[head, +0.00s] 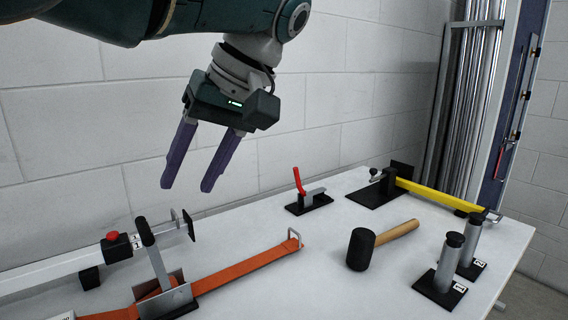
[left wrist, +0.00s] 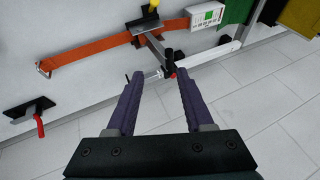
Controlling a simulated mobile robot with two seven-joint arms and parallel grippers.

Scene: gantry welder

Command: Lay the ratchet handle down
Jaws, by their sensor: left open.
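The ratchet (head: 165,300) sits on an orange strap (head: 245,268) at the table's left front. Its handle (head: 156,262) stands raised and slightly tilted, a grey lever with a black grip on top. The ratchet also shows at the top of the left wrist view (left wrist: 150,36), with its handle (left wrist: 157,46) pointing toward the gripper. My left gripper (head: 188,188) is open and empty, in the air above the table, apart from the handle. Its purple fingers also show in the left wrist view (left wrist: 160,82). My right gripper is not in view.
A pale rail (head: 60,270) with a red button (head: 113,237) lies beside the ratchet. A red-handled clamp (head: 308,201), a mallet (head: 362,248), a yellow bar (head: 435,193) and two grey posts (head: 448,262) stand farther right. A block wall (head: 340,60) is behind the table.

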